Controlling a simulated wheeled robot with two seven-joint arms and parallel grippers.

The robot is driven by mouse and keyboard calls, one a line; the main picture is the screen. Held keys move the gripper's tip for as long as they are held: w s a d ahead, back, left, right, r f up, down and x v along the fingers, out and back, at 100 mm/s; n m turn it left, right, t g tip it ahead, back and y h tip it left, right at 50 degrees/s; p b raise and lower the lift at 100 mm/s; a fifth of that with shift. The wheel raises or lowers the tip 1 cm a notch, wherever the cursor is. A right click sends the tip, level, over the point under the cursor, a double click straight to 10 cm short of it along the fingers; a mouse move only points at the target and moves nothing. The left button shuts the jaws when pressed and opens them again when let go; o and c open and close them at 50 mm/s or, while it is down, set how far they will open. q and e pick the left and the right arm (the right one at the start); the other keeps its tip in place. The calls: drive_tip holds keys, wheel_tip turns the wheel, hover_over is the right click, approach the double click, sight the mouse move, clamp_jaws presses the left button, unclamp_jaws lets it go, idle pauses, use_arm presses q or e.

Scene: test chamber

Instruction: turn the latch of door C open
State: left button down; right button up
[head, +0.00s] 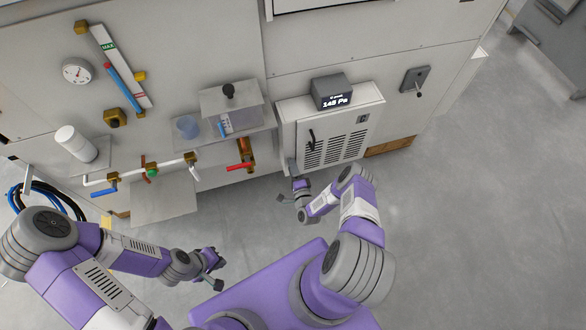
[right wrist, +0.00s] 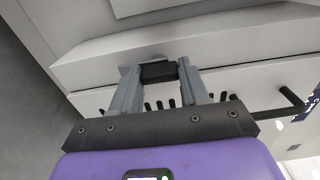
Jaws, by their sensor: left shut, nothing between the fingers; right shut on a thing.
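My right gripper (head: 297,182) is at the door's lower left corner. In the right wrist view its two grey fingers (right wrist: 158,78) are shut on a dark block (right wrist: 158,71), seemingly the latch; its turn angle is unclear. My left gripper (head: 217,281) is shut and empty, low over the floor, away from the door.
A pressure display (head: 333,93) stands on the cabinet. A grey switch box (head: 414,80) is on the wall to its right. Pipes with a red-handled valve (head: 240,166) and a shelf (head: 222,128) lie to the left. The floor (head: 450,210) right of the arms is clear.

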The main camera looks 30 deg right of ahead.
drive_tip(key=o, duration=1.1)
drive_tip(key=shift+c, duration=0.2)
drive_tip(key=p+v, duration=0.2)
drive_tip(key=v, duration=0.5)
drive_tip(key=shift+s, duration=0.3)
